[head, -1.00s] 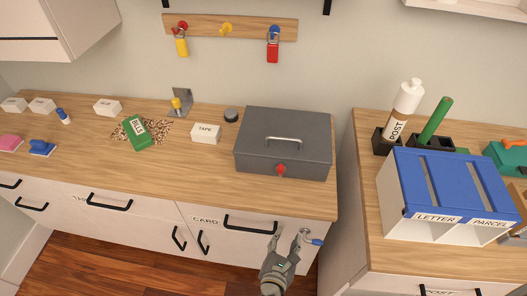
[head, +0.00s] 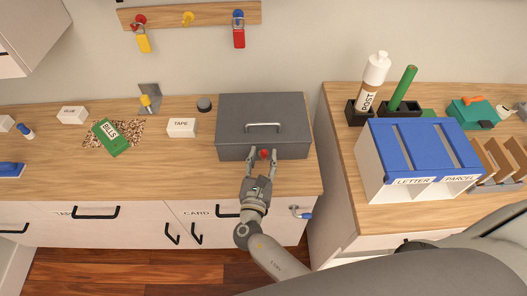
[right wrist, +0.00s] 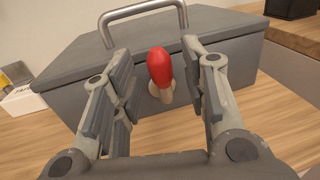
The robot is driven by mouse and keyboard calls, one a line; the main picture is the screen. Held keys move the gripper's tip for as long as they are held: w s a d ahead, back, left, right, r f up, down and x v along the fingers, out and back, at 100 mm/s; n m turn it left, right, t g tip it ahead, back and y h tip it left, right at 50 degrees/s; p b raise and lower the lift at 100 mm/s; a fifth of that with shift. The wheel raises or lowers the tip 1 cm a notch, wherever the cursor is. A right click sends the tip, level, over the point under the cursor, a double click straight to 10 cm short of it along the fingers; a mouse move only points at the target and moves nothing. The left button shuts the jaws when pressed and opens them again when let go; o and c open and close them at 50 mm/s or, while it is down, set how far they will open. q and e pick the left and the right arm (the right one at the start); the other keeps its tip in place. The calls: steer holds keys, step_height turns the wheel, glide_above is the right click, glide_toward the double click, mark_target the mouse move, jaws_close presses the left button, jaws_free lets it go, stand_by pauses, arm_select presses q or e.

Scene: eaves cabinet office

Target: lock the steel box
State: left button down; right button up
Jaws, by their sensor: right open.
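The grey steel box (head: 262,108) stands on the wooden counter with its lid down and a metal handle on top. A red key or knob (head: 264,154) sticks out of its front face, and in the right wrist view the red piece (right wrist: 159,67) is on a pale stem. My right gripper (head: 262,158) is open at the box front, its two fingers on either side of the red piece. In the right wrist view the fingers (right wrist: 160,90) show clear gaps to it on both sides. My left gripper is not in view.
A TAPE box (head: 181,127) stands left of the steel box. A blue-topped letter sorter (head: 425,150) stands on the right counter. A wall rack (head: 165,15) holds yellow and red padlocks. A blue-tipped key or handle (head: 302,214) sits on the drawer front below.

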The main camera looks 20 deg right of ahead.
steer(key=shift+x, duration=0.85)
steer(key=shift+c, duration=0.5)
jaws_close()
